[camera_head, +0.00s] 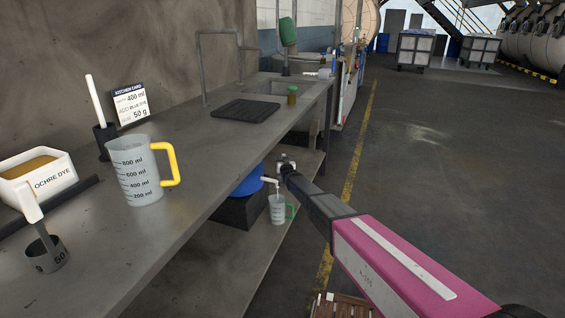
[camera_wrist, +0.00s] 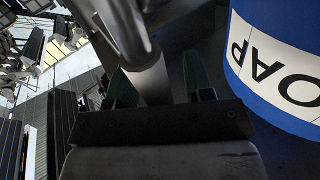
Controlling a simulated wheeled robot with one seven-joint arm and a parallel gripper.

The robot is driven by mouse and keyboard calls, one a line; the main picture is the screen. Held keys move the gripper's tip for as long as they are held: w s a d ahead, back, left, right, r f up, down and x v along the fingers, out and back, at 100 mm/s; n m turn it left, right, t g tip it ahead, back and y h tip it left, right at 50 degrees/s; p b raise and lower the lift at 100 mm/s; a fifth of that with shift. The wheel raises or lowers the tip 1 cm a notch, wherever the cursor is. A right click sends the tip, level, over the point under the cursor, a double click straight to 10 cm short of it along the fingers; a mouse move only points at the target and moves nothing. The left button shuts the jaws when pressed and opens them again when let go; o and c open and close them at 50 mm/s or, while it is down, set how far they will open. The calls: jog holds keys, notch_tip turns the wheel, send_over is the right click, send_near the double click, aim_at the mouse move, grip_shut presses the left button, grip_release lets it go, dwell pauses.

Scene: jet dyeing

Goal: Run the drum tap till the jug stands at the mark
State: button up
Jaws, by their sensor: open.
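The blue drum (camera_head: 248,181) lies on a dark stand on the lower shelf, under the bench. Its pale tap (camera_head: 269,180) sticks out to the right. A small clear jug with a green handle (camera_head: 278,208) stands upright below the tap; its liquid level is too small to read. My gripper (camera_head: 285,165) is at the tap, above the jug. In the wrist view my gripper (camera_wrist: 160,88) is open, its fingers on either side of a grey bar-like part (camera_wrist: 152,80); contact cannot be told. The drum (camera_wrist: 275,75) shows there with part of a lettered label.
The bench edge overhangs the shelf. The floor (camera_head: 430,170) at right is clear.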

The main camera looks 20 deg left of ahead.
grip_shut()
jog(key=shift+s+r+n+t+y, duration=0.2)
jog(key=shift+s+n+t+y, duration=0.2)
jog(key=shift+s+n+t, duration=0.3)
grip_release()
jog(key=shift+s, duration=0.2)
jog(key=v, duration=1)
jog(key=shift+s+d, duration=0.2)
jog(key=shift+s, duration=0.05)
